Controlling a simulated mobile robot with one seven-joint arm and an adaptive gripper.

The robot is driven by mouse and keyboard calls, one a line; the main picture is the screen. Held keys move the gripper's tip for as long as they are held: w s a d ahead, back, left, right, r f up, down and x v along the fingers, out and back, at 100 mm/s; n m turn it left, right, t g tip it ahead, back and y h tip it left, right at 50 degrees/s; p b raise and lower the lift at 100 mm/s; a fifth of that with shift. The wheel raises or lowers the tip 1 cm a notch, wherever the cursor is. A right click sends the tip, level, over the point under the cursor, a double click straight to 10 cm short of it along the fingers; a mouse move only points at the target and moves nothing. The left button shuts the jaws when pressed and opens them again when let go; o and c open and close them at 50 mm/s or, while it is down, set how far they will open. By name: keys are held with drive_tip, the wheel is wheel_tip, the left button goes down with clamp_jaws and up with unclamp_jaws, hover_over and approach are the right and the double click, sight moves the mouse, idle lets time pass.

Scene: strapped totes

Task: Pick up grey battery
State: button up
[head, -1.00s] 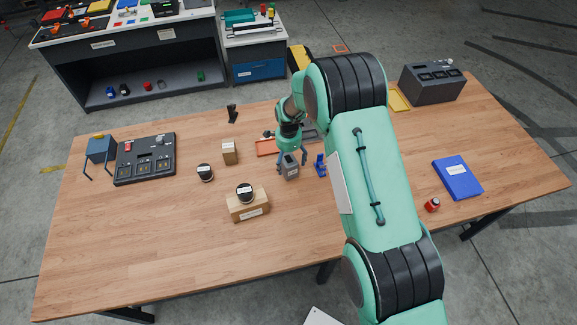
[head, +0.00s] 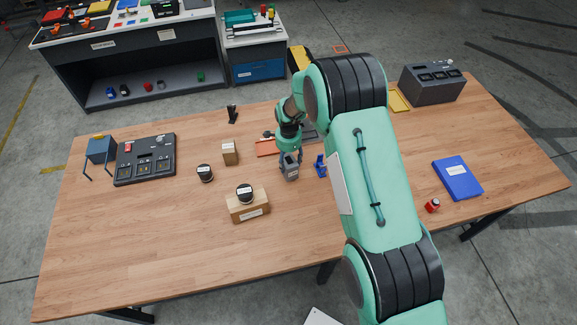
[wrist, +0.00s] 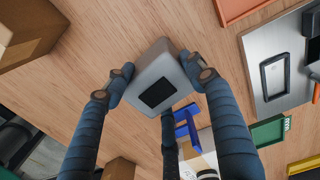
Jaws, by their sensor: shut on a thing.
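The grey battery (head: 291,172) is a small grey block near the middle of the wooden table. In the wrist view the grey battery (wrist: 158,78) shows a dark rectangular patch on its face and sits tilted between the fingers. I cannot tell whether the block touches the table. Its underside is hidden.
A blue holder (head: 320,166) stands close on the right of the battery. A cardboard box (head: 229,153) and a black-topped jar (head: 205,172) stand to the left. The table's front left is clear.

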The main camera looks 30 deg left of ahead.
drive_tip(key=shift+c, duration=0.2)
drive_tip(key=shift+r+b, duration=0.3)
drive_tip(key=shift+r, duration=0.85)
drive_tip(key=shift+s+d+r, duration=0.25)
drive_tip(key=shift+r, duration=0.4)
drive_tip(key=s+d+r+b, duration=0.1)
drive_tip(key=s+d+b, duration=0.1)
drive_tip(key=s+d, duration=0.8)
drive_tip(key=shift+s+d+r, duration=0.2)
drive_tip(key=shift+s+d, duration=0.1)
drive_tip(key=shift+s, duration=0.15)
